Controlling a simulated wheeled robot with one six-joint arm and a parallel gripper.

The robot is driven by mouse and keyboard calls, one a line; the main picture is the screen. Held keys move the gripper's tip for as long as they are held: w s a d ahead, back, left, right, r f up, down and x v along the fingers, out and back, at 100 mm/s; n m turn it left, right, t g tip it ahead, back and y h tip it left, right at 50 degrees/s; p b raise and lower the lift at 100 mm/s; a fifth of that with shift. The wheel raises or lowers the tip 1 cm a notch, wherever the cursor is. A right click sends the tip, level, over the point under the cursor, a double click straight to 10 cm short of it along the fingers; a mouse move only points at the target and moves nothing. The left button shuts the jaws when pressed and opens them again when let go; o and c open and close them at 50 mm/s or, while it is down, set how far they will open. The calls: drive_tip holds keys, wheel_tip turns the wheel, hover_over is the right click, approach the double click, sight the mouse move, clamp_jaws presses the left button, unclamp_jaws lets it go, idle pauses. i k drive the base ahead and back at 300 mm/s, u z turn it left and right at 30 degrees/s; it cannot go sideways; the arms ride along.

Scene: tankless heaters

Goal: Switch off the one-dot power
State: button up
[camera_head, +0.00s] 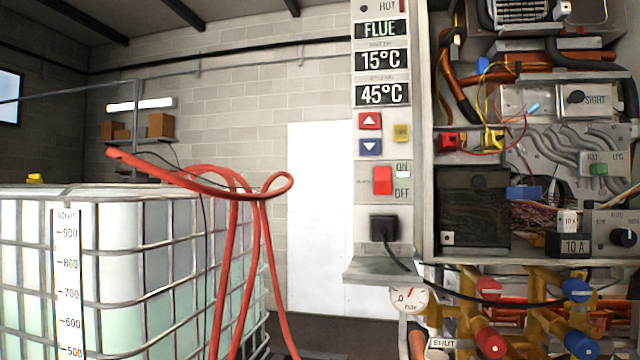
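A red rocker switch (382,181) sits on the narrow grey control panel (366,226), right of centre in the head view. "ON" is printed at its upper right and "OFF" at its lower right. I cannot tell which way the rocker is tipped. A small label at its left is too small to read, and I cannot make out a one-dot mark. Above it are lit displays reading "FLUE", "15°C" and "45°C" (382,94). My gripper is not in view.
Red up (370,121), blue down (370,147) and yellow (401,132) buttons sit above the switch. A black plug (383,228) with a cable is below it. An open heater cabinet with pipes and valves is at right. A caged tank (140,245) with red hoses (235,265) stands left.

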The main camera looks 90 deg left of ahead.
sight(382, 175)
drive_tip(key=u, duration=2.85)
